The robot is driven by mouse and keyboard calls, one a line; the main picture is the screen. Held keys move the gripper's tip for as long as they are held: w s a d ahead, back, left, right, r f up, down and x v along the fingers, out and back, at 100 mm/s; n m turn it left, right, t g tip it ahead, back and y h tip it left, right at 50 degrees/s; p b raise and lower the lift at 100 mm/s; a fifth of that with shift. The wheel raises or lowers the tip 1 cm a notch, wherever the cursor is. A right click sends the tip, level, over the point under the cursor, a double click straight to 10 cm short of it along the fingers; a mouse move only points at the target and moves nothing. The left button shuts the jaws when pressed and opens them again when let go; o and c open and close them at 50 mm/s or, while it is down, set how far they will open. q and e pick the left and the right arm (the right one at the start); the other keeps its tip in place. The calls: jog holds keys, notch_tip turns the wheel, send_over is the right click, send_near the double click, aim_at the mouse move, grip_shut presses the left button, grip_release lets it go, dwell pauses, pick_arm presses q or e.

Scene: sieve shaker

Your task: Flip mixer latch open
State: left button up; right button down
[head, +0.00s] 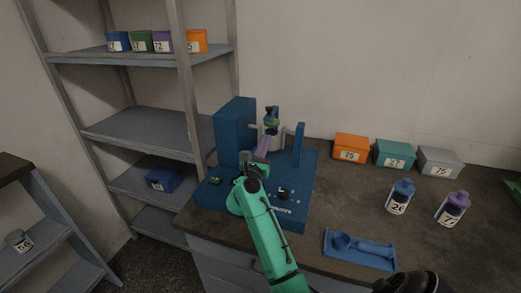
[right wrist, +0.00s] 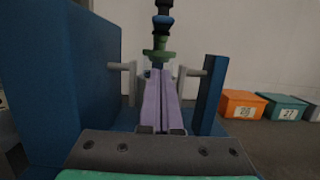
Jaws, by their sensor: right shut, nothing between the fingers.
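The blue mixer (head: 235,125) stands on the bench, with a tall block on its left and a thin post on its right. Light grey arms (right wrist: 128,70) reach inward from both sides toward a grey holder (head: 267,139). A stack of green, blue and dark parts (right wrist: 160,40) rises at the middle; it also shows in the head view (head: 271,116). I cannot tell which part is the latch. My right gripper (head: 263,143) has its purple fingers together, empty, pointing at the holder between block and post. Its tips in the wrist view (right wrist: 160,72) hide part of the holder; contact is unclear. My left gripper is out of view.
Orange (head: 350,148), teal (head: 395,154) and grey (head: 440,162) bins line the wall right of the mixer. Two labelled bottles (head: 400,197) (head: 452,210) and a blue tray (head: 360,250) stand on the bench. A shelf rack (head: 140,125) stands left.

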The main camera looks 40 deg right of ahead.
jog(key=r, duration=0.1)
jog(key=d+r+p, duration=0.1)
jog(key=w+r+p, duration=0.1)
jog(key=r, duration=0.1)
jog(key=shift+d, duration=0.2)
jog(key=shift+s+a+r, duration=0.1)
jog(key=shift+s+r, duration=0.05)
jog(key=shift+r, duration=0.15)
jog(key=shift+f, duration=0.1)
